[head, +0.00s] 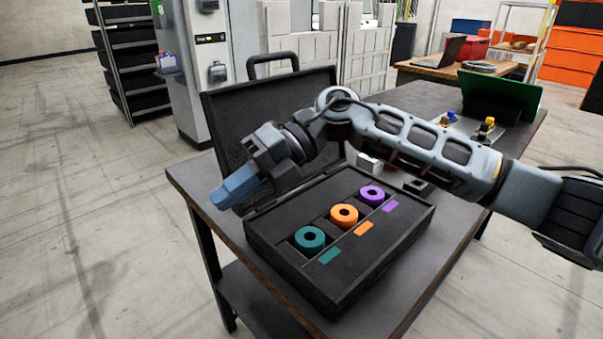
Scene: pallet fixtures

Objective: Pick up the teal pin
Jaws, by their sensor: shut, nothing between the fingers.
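The teal pin (302,245) shows as a round teal piece with a dark centre, seated in a slot of the open black case (375,267). It is the nearest of three such pieces in a row. A small teal label (330,256) lies beside it. My gripper (220,202) has blue fingers, which are shut and empty. It is above and to the left of the teal pin, clear of it, near the case's left side and the table's left edge. The fingers point down and left.
An orange piece (338,222) and a purple piece (367,201) sit behind the teal one. The case's raised lid (228,125) stands behind my gripper. The dark table (195,180) has a green panel (500,98) and small parts at its far end.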

